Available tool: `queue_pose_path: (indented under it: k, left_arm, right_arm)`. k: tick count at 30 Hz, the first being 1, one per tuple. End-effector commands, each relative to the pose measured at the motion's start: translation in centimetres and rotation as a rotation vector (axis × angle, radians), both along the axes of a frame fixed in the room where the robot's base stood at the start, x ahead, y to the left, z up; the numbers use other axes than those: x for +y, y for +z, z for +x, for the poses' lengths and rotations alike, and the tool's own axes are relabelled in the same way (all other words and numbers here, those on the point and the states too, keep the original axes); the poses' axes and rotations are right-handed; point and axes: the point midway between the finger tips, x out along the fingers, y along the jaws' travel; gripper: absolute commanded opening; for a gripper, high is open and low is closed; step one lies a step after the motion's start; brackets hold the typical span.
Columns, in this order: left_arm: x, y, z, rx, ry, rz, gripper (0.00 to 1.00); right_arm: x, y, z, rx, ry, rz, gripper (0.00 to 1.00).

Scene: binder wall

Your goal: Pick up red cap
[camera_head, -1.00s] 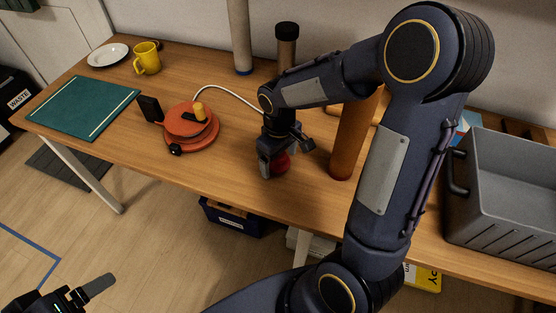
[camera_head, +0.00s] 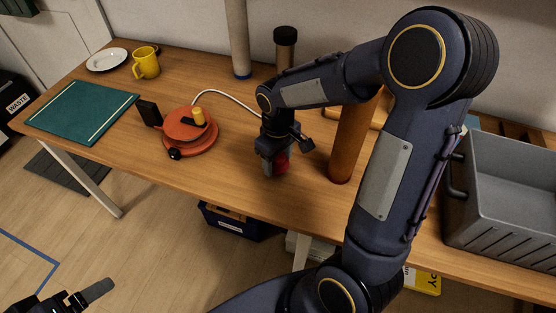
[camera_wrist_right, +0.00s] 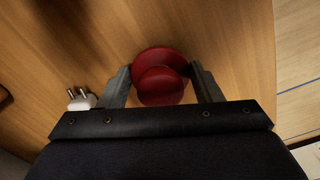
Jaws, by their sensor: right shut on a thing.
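The red cap (camera_head: 282,162) is between the fingers of my right gripper (camera_head: 274,168), over the front part of the wooden table. In the right wrist view the cap (camera_wrist_right: 160,76) shows as a round red disc with a smaller round part, and the fingers of my right gripper (camera_wrist_right: 163,88) are shut on its two sides. Whether the cap is clear of the tabletop is hard to tell. My left gripper (camera_head: 92,294) shows only in part at the lower left corner, away from the table, and its jaw opening cannot be made out.
An orange cable reel (camera_head: 190,132) stands left of the right gripper. A brown tube (camera_head: 352,140) stands close on its right. A grey crate (camera_head: 505,195) is at the right end. A green mat (camera_head: 80,112), yellow mug (camera_head: 146,63) and plate (camera_head: 107,60) are on the left.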

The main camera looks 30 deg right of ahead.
Motion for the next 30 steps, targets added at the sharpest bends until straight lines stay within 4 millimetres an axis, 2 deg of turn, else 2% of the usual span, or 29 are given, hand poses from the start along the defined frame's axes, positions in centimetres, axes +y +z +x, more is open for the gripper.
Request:
queue_pose_path:
  k: [4,12,15,21,25,30]
  left_arm:
    - [0.0,0.5,0.0,0.0,0.0,0.0,0.81]
    - [0.0,1.2,0.0,0.0,0.0,0.0,0.81]
    - [0.0,1.2,0.0,0.0,0.0,0.0,0.81]
    - [0.0,1.4,0.0,0.0,0.0,0.0,0.81]
    - [0.0,1.5,0.0,0.0,0.0,0.0,0.81]
    - [0.0,1.5,0.0,0.0,0.0,0.0,0.81]
  right_arm:
    - [0.1,2.6,-0.3,-0.007,0.001,0.002,0.37]
    - [1.3,8.5,-5.5,-0.009,0.003,0.002,0.37]
    - [1.8,9.3,-8.0,-0.006,0.003,0.001,0.37]
    - [2.7,10.9,-11.6,-0.006,0.001,0.001,0.37]
    - [3.0,11.5,-12.9,-0.004,0.001,0.001,0.37]
    - [3.2,11.7,-13.6,-0.001,0.001,-0.001,0.37]
